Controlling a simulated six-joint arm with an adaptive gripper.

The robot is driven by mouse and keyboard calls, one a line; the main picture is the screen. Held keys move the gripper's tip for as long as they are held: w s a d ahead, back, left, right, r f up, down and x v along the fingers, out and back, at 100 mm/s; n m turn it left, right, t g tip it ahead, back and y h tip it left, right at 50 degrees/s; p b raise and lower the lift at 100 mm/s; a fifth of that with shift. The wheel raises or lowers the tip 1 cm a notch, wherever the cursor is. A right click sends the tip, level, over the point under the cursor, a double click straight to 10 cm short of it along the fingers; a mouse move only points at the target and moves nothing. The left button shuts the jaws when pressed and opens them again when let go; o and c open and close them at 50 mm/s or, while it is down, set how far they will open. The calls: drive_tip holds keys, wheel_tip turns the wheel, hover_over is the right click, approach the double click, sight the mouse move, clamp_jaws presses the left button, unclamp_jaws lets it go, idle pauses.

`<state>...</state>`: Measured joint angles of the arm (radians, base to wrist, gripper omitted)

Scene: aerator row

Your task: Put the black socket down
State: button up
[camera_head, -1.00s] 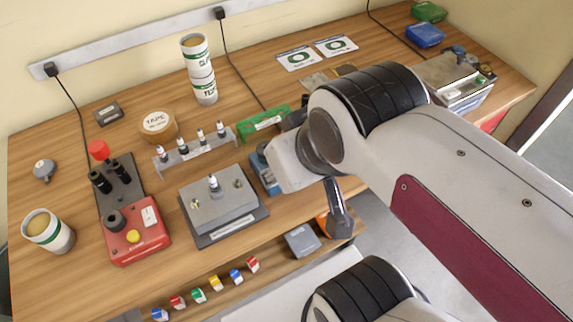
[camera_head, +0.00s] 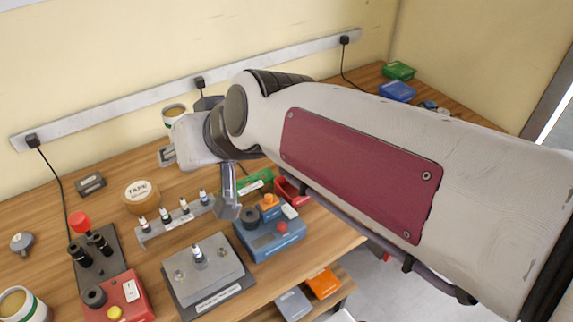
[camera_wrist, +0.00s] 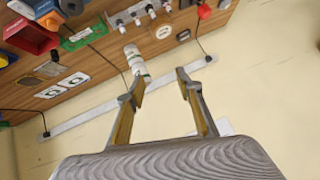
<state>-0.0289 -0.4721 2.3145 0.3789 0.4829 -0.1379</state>
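My gripper (camera_wrist: 160,80) is open in the wrist view, with empty space between its spread fingers. It is raised and faces the wall. In the head view the wrist and arm largely hide it. Two upright black cylindrical parts (camera_head: 100,243) stand on a dark plate at the left of the head view. Another black round part (camera_head: 95,297) sits on the red unit (camera_head: 130,293) in front of them. I cannot tell which of these, if any, is the black socket. None is held in my gripper.
A grey block (camera_head: 209,275) with an upright fitting stands front centre. Behind it is a rack (camera_head: 172,224) of several fittings. A blue device (camera_head: 275,240) stands right of it. A white can (camera_wrist: 133,58) and a tape roll (camera_head: 141,194) stand farther back.

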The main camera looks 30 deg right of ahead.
drive_tip(key=w+d+r+m+t+h, duration=0.1)
drive_tip(key=w+r+m+t, duration=0.15)
drive_tip(key=w, duration=0.65)
drive_tip(key=w+d+r+m+t+h, duration=0.15)
drive_tip(key=w+r, duration=0.25)
drive_tip(key=w, duration=0.5)
drive_tip(key=w+d+f+m+h, duration=0.3)
drive_tip(key=w+d+m+h, duration=0.35)
drive_tip(key=w+d, duration=0.3)
drive_tip(key=d+f+m+g+h, duration=0.3)
drive_tip(key=d+f+m, duration=0.15)
drive_tip(key=f, duration=0.25)
drive_tip(key=s+f+m+g+h, duration=0.1)
drive_tip(key=s+f+g, duration=0.2)
drive_tip(key=f, duration=0.3)
drive_tip(key=s+d+f+m+g, duration=0.1)
drive_tip(key=s+f+g, duration=0.3)
drive_tip(key=f+g, duration=0.1)
drive_tip(key=s+d+f+m+g+h, duration=0.1)
drive_tip(key=s+f+m+g, duration=0.1)
drive_tip(key=f, duration=0.5)
drive_tip(key=shift+s+d+f+g+h, duration=0.1)
drive_tip(key=shift+s+f+g+h, duration=0.1)
drive_tip(key=shift+s+g, duration=0.35)
drive_tip(key=shift+s+f+g+h, duration=0.1)
drive_tip(key=shift+s+f+g, duration=0.2)
drive_tip(key=shift+g, duration=0.45)
drive_tip(key=shift+s+f, duration=0.1)
drive_tip(key=shift+s, duration=0.25)
